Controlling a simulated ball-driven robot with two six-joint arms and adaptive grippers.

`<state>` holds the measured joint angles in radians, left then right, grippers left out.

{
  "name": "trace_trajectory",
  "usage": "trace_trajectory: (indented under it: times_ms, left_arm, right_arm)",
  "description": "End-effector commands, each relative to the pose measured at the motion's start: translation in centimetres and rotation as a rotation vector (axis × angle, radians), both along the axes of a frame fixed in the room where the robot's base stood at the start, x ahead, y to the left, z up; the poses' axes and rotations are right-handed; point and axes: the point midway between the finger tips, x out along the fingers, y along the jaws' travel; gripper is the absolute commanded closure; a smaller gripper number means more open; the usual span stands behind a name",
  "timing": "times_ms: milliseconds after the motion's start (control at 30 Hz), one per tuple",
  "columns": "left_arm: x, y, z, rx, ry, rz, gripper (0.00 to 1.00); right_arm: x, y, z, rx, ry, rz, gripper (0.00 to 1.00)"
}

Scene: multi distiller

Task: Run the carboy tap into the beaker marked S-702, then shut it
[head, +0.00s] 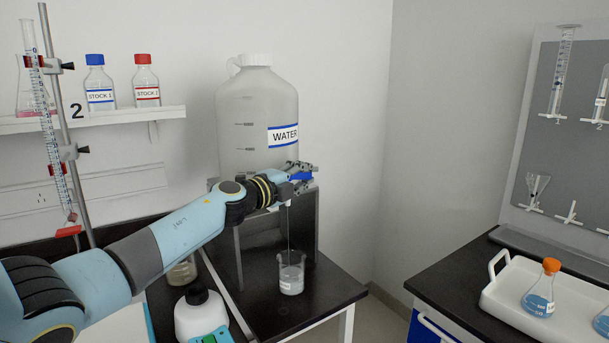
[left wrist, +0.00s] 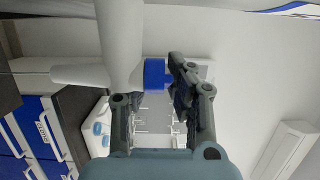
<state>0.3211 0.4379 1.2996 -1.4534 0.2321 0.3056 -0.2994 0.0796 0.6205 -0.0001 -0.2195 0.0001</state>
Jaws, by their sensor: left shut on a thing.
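The large translucent carboy (head: 257,108), labelled WATER, stands on a dark stand above the bench. Its blue tap handle (head: 301,177) shows at the carboy's lower right and in the left wrist view (left wrist: 154,73). My left gripper (head: 306,171) is at the tap, shut on the blue handle, and its fingers partly hide it. A thin stream of water (head: 289,228) runs down from the tap into the glass beaker (head: 291,270). The beaker stands upright under the tap and holds some liquid; its label is too small to read. My right gripper is not in view.
The dark stand (head: 308,225) is behind the beaker. A white bottle with a black cap (head: 200,317) stands front left. A burette stand (head: 62,120) and a shelf with stock bottles (head: 100,84) are at left. A white tray (head: 505,295) with flasks is at right.

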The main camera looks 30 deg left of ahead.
Motion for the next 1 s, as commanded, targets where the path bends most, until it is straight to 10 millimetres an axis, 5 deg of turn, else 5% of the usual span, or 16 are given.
trace_trajectory:
  times_ms: [400, 1000]
  left_arm:
    - [0.7, 0.6, 0.3, -0.006, 0.0, 0.242, 1.0]
    - [1.2, 1.6, 0.0, -0.001, 0.002, 0.509, 1.0]
  right_arm:
    - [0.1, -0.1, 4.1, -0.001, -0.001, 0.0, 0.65]
    - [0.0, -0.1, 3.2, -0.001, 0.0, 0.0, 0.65]
